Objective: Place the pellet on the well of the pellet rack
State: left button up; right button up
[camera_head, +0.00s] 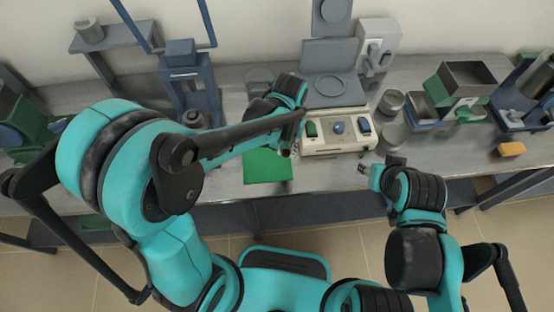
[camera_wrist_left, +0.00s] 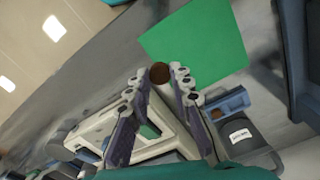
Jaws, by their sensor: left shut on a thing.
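My left gripper (camera_head: 288,150) is over the bench beside the right edge of a green mat, partly covered by its own arm. In the left wrist view its two fingertips (camera_wrist_left: 161,80) close around a small dark brown round pellet (camera_wrist_left: 160,71). The pellet cannot be made out in the head view. My right gripper (camera_head: 366,170) is near the front edge of the bench, away from the pellet; its fingers are too small to read. I cannot clearly pick out the pellet rack or its well in either view.
The green mat (camera_head: 266,168) lies flat at the bench front. A beige hotplate-like device (camera_head: 340,145) with coloured controls stands right of my left gripper. A blue press frame (camera_head: 190,90) stands at the left; metal pots (camera_head: 391,102) and an orange block (camera_head: 511,149) lie to the right.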

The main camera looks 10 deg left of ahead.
pick_arm(q)
jog(key=s+d, duration=0.1)
jog(key=d, duration=0.2)
jog(key=b, duration=0.4)
send_over(267, 159)
notch_tip(267, 159, down, 6)
jog(key=shift+f+b, duration=0.95)
jog(key=shift+f, duration=1)
pick_arm(e)
notch_tip(267, 159, down, 6)
jog(key=d, duration=0.1)
jog(key=shift+s, duration=0.15)
pick_arm(q)
jog(key=shift+f, duration=0.1)
jog(key=shift+f, duration=0.15)
jog(key=o, duration=0.7)
pick_arm(e)
jog(key=shift+f, duration=0.1)
